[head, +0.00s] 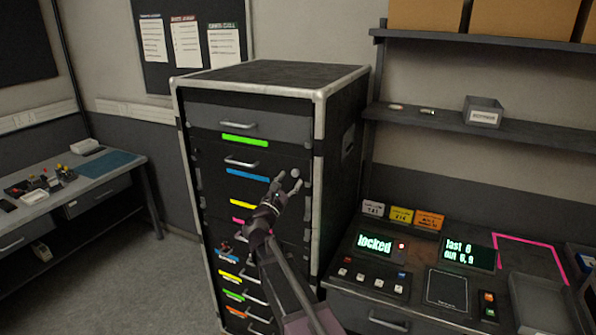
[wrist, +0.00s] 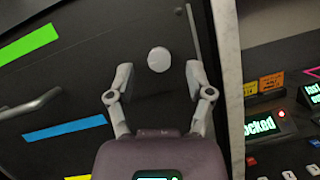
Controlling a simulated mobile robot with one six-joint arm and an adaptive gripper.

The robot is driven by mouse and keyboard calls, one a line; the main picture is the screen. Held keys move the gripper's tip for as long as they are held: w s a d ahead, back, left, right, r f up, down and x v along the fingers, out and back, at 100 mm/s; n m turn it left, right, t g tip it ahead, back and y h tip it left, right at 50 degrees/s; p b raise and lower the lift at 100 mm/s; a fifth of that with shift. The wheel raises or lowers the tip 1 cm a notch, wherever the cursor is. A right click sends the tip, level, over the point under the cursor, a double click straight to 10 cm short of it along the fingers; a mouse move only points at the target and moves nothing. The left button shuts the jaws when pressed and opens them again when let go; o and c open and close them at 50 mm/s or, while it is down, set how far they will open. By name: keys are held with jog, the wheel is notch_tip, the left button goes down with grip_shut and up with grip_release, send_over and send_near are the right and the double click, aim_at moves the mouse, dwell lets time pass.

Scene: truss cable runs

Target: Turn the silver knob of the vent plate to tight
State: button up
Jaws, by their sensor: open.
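The silver knob (wrist: 159,60) is a small round light disc on the dark front of the cabinet. In the wrist view it sits just beyond and between the fingertips of my gripper (wrist: 158,75), with a gap on each side. In the head view the knob (head: 295,173) shows at the right of the cabinet front, by the fingertips of my gripper (head: 287,182). My gripper is open and empty. I cannot make out a separate vent plate edge or any tightness mark around the knob.
The black drawer cabinet (head: 248,106) has silver handles and coloured label strips. To its right, a console desk (head: 340,282) carries a screen reading "locked" (head: 375,244) and several buttons. A workbench (head: 110,178) stands at the left. Open floor (head: 140,265) lies between.

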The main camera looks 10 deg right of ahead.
aim_at(296, 173)
jog(key=shift+p+x, duration=0.3)
jog(key=shift+x, duration=0.95)
